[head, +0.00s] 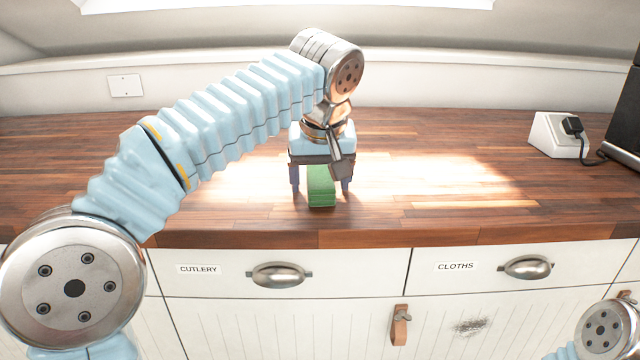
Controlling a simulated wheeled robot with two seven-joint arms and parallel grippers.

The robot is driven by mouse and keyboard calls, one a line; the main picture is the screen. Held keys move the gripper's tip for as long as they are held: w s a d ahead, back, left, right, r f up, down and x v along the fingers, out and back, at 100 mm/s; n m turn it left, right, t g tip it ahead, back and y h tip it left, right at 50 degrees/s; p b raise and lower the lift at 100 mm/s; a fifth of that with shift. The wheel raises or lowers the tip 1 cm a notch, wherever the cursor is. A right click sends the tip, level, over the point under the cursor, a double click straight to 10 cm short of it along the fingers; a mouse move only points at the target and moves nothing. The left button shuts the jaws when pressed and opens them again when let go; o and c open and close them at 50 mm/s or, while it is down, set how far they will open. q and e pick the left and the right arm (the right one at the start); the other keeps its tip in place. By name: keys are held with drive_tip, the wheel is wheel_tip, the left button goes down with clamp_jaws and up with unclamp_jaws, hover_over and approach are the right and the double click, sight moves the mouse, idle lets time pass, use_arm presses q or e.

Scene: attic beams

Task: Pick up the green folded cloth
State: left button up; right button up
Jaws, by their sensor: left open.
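The green folded cloth (321,186) lies on the wooden worktop, near its front edge. My left gripper (321,187) points down over the cloth, with one finger on each side of it. The fingers are apart and the gripper is open. The gripper body hides the far part of the cloth. I cannot tell whether the fingers touch the worktop. Only a part of my right arm shows at the lower right corner; its gripper is out of view.
The worktop (450,190) is clear on both sides of the cloth. A white socket box (553,136) with a black plug (572,126) stands at the right, beside a dark appliance (625,115). Below are drawers labelled CUTLERY (225,283) and CLOTHS (470,283).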

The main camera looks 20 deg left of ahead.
use_arm(q)
drive_tip(key=c, duration=1)
drive_tip(key=shift+c, duration=0.2)
drive_tip(key=shift+r, duration=0.2)
